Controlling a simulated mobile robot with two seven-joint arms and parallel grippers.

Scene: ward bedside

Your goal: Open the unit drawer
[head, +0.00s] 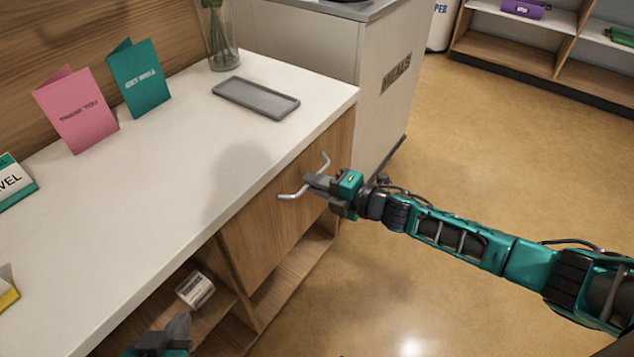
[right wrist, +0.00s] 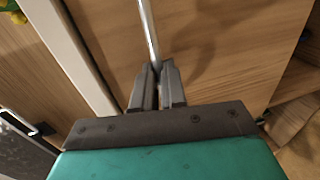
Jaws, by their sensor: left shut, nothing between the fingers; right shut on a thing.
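The unit drawer (head: 262,228) has a wooden front under the white top, and it looks closed. Its silver bar handle (head: 290,195) stands out from the front. My right gripper (head: 312,184) is shut on the handle near its middle. In the right wrist view the two dark fingers (right wrist: 157,88) close around the handle bar (right wrist: 149,30), with the wooden drawer front (right wrist: 220,50) behind. My left gripper (head: 178,330) is at the bottom of the head view, below the counter edge in front of the open shelf. It is shut and empty, apart from the drawer.
The white counter top (head: 150,220) carries a pink card (head: 75,110), a teal card (head: 138,78), a grey tray (head: 256,98) and a glass vase (head: 222,40). A small white box (head: 195,290) sits in the open shelf. A meals cart (head: 375,90) stands behind. Floor in front is clear.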

